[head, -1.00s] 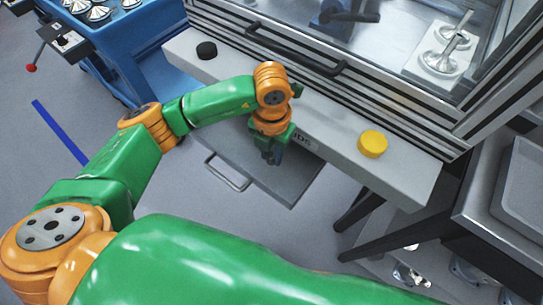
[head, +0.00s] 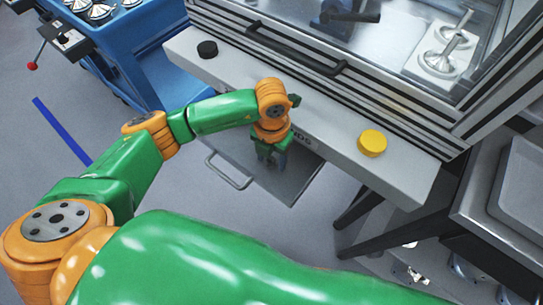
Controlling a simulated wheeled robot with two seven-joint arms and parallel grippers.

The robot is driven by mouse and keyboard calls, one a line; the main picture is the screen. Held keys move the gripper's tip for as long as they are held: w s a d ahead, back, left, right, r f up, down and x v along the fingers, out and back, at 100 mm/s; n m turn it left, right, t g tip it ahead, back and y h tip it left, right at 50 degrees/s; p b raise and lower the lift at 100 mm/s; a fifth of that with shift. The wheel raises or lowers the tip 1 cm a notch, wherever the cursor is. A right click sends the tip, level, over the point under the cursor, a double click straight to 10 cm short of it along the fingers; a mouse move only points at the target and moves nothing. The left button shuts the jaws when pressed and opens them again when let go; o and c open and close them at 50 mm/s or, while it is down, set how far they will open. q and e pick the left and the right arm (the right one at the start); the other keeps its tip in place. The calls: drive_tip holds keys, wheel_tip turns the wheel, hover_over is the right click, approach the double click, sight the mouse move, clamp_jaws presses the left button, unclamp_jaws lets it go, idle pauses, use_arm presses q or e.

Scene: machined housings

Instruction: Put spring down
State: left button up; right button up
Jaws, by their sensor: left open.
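My left gripper (head: 271,161) is open and points down over the grey drawer or tray (head: 297,181) under the front ledge of the machine. The spring is not visible; the gripper and wrist may hide it, so I cannot tell where it lies. My right gripper is out of the picture.
The machine's grey ledge (head: 330,150) carries a black button (head: 207,49) and a yellow button (head: 372,143). A dark door handle (head: 296,52) runs above it. A blue cart (head: 140,60) stands at the upper left. A metal table (head: 507,205) is at the right.

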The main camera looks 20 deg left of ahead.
use_arm(q)
wheel_tip(320, 180, up, 12)
idle(0.6)
